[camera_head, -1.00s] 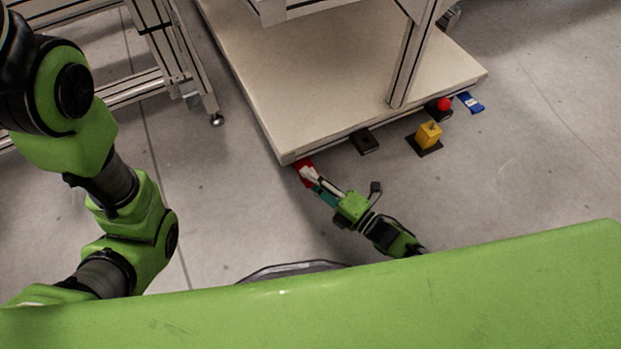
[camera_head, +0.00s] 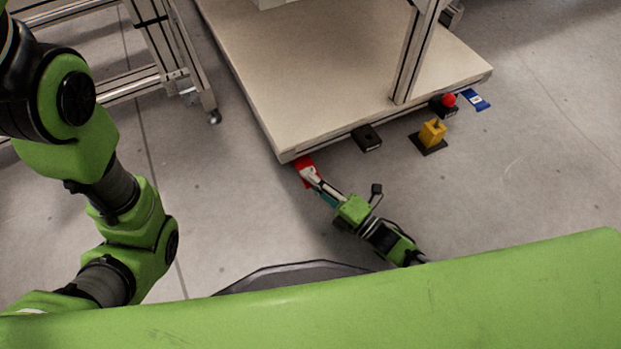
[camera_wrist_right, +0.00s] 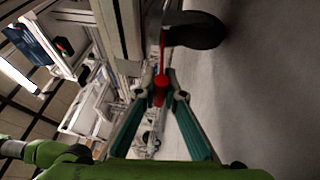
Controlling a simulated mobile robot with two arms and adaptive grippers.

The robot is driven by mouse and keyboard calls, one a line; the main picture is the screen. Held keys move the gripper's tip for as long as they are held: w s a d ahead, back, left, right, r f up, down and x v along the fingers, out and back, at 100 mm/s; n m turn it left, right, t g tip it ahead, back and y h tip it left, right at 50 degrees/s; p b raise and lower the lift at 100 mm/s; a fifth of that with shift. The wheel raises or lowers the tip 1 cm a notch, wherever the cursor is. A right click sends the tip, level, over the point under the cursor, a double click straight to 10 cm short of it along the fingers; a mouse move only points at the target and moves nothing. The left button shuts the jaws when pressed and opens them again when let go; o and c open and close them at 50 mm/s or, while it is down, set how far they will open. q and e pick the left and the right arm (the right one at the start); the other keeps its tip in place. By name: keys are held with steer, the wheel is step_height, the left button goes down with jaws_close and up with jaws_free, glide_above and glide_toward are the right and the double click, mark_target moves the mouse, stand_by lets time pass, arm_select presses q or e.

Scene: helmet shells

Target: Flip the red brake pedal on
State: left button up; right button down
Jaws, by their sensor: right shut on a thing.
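The red brake pedal (camera_head: 304,164) sits at the near corner of the beige cart platform (camera_head: 290,150), low by the floor. It also shows in the right wrist view (camera_wrist_right: 161,82), upright and thin, beside a dark caster wheel (camera_wrist_right: 196,30). My right gripper (camera_head: 312,177) reaches it from the lower right. In the right wrist view its fingertips (camera_wrist_right: 161,97) are closed around the pedal's lower part. The fingers hide part of the pedal. My left arm enters at the left of the head view, but its gripper is out of view.
Along the platform's edge are a black pedal-like piece (camera_head: 367,138), a yellow block (camera_head: 432,132) on a dark base, a red button (camera_head: 449,100) and a blue piece (camera_head: 475,100). An aluminium frame (camera_head: 180,70) stands at the left. Open floor lies between.

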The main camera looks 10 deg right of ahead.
steer(key=c, duration=2.1)
jaws_free()
steer(key=shift+f, duration=0.1)
steer(key=v, duration=1.2)
